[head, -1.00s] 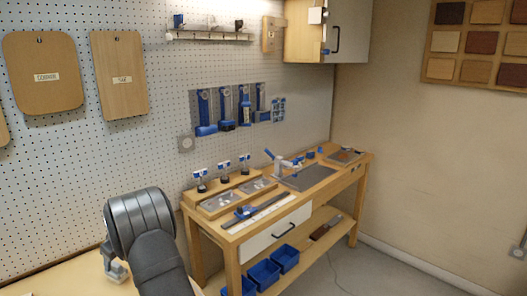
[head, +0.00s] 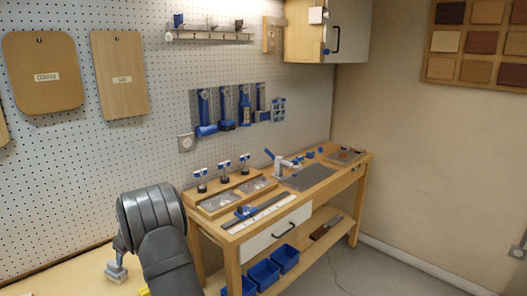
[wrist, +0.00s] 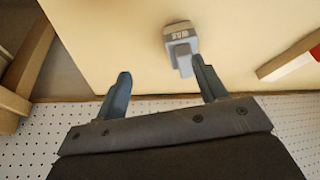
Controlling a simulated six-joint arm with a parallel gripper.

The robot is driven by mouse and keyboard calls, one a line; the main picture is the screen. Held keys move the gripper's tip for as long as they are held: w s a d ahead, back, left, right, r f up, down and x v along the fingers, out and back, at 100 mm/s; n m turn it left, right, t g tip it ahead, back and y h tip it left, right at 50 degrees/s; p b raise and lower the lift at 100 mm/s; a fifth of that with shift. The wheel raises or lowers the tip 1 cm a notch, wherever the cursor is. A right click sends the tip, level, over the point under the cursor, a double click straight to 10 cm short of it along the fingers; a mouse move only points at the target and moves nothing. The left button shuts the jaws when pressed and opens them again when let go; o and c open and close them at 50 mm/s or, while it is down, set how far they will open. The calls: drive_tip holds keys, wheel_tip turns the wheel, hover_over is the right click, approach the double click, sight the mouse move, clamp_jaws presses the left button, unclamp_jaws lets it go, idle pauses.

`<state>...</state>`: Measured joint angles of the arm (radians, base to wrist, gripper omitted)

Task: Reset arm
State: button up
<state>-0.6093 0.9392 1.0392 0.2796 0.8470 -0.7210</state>
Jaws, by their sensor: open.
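In the wrist view my gripper (wrist: 163,86) has its two blue-grey fingers wide apart, with nothing held between them. A small grey block with a label (wrist: 180,40) shows beyond the right fingertip on a pale wooden surface (wrist: 110,45). Its lower part looks close to that finger; I cannot tell whether they touch. In the head view my arm stands at the lower left, in front of the pegboard, and I cannot make out the fingers there.
A workbench (head: 243,263) with a drawer (head: 275,235) and blue bins (head: 263,273) below stands right of my arm. Tools hang on the pegboard (head: 165,75). A wall cabinet (head: 305,38) is above. A yellow bit (head: 143,291) shows beside my arm.

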drive_tip(key=w+d+r, duration=0.1)
drive_tip(key=d+r, duration=0.3)
drive_tip(key=d, duration=0.2)
drive_tip(key=s+a+f+m, duration=0.1)
drive_tip(key=a+f, duration=0.1)
drive_tip(key=a, duration=0.6)
drive_tip(key=s+a+f+m+t, duration=0.1)
drive_tip(key=a+f+m, duration=0.1)
drive_tip(key=a, duration=0.6)
drive_tip(key=s+a+f+m+h, duration=0.1)
drive_tip(key=a+f+m, duration=0.1)
drive_tip(key=a, duration=0.7)
drive_tip(key=shift+a+f+t, duration=0.1)
drive_tip(key=shift+f+t, duration=0.1)
drive_tip(key=shift+t, duration=0.1)
drive_tip(key=w+d+r+n, duration=0.1)
drive_tip(key=w+d+r, duration=0.1)
drive_tip(key=d, duration=0.6)
drive_tip(key=w+d+r+n+g, duration=0.1)
drive_tip(key=d+r, duration=0.2)
drive_tip(key=d, duration=0.5)
drive_tip(key=shift+w+r+n, duration=0.25)
drive_tip(key=shift+w+n, duration=0.05)
drive_tip(key=shift+w, duration=0.05)
